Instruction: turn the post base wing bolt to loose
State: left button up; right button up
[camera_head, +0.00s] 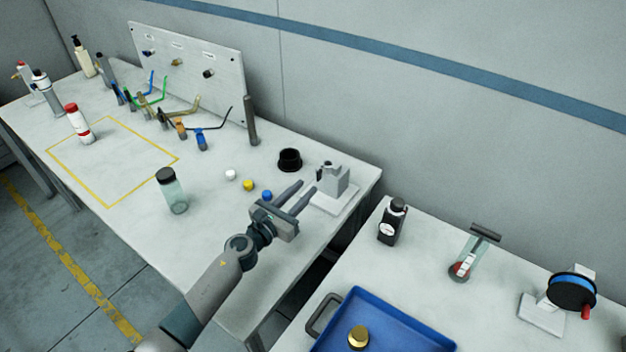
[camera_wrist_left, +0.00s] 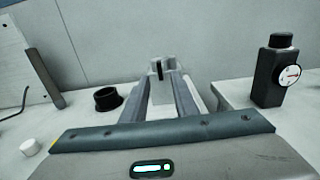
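The post base is a grey block (camera_head: 334,180) on a pale plate (camera_head: 338,203) near the right end of the left table. A small dark part shows at the block's left side; I cannot tell for sure whether it is the wing bolt. My left gripper (camera_head: 303,191) is just left of the block, with its two fingers apart and nothing between them. In the left wrist view, the fingers of the gripper (camera_wrist_left: 163,92) point toward the grey block (camera_wrist_left: 157,66), which has a dark upright slot or part. Contact is not clear. My right gripper is not in view.
A black ring-shaped cup (camera_head: 289,160) stands behind the gripper, with white, yellow and blue (camera_head: 266,195) caps nearby. A jar (camera_head: 171,190) stands farther left. A gap separates this table from the right one, which holds a black bottle (camera_head: 392,222) and a blue tray (camera_head: 425,330).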

aim_at(317, 176)
pick_arm(q)
jog(key=shift+x, duration=2.7)
grip_shut()
